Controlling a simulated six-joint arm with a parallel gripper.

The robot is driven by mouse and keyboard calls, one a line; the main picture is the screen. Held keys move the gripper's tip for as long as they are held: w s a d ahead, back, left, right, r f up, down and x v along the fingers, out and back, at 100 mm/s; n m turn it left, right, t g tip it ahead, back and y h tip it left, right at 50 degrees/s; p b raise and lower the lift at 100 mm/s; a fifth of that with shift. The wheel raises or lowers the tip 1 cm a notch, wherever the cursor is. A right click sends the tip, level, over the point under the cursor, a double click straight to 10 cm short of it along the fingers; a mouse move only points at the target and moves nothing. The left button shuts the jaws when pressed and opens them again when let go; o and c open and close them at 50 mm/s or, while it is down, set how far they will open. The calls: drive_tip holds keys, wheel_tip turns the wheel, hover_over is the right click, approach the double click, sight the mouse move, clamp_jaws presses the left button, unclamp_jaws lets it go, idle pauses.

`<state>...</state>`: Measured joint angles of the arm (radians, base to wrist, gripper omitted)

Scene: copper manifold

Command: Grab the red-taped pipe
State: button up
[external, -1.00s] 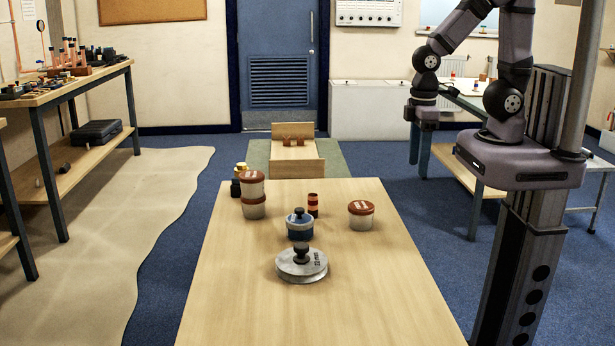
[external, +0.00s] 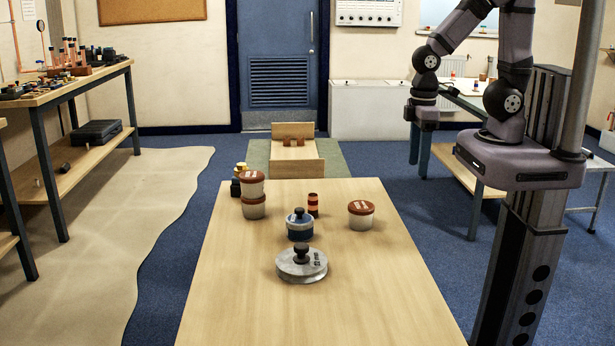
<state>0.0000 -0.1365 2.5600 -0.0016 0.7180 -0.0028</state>
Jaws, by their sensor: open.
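A short upright cylinder with red and dark bands (external: 313,204) stands on the wooden table, behind the blue-banded tin; I cannot tell if it is the red-taped pipe. Several upright copper-coloured pipes (external: 70,50) stand in a rack on the left bench; their tape colours are too small to tell. My gripper (external: 421,122) is open and empty, pointing down in the air right of the table's far end, well apart from both.
Brown-lidded tubs (external: 253,190), another tub (external: 361,214), a blue-banded tin (external: 299,225) and a grey disc weight with a knob (external: 301,266) stand on the wooden table (external: 315,315). Its near half is clear. A wooden tray (external: 293,168) lies beyond it.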

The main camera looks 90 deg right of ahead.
drive_tip(key=shift+c, duration=1.4)
drive_tip(key=t+b, duration=0.6)
drive_tip(key=t, duration=0.5)
approach(312, 194)
drive_tip(key=w+f, duration=0.2)
drive_tip(key=f, duration=0.1)
drive_tip(key=w+f, duration=0.1)
drive_tip(key=f, duration=0.1)
drive_tip(key=shift+w+a, duration=0.25)
drive_tip(key=shift+w+t, duration=0.45)
drive_tip(key=shift+t, duration=0.45)
drive_tip(key=shift+w+d+r+t+b, duration=0.1)
drive_tip(key=shift+w+r+t+b, duration=0.15)
drive_tip(key=shift+t+b, duration=0.3)
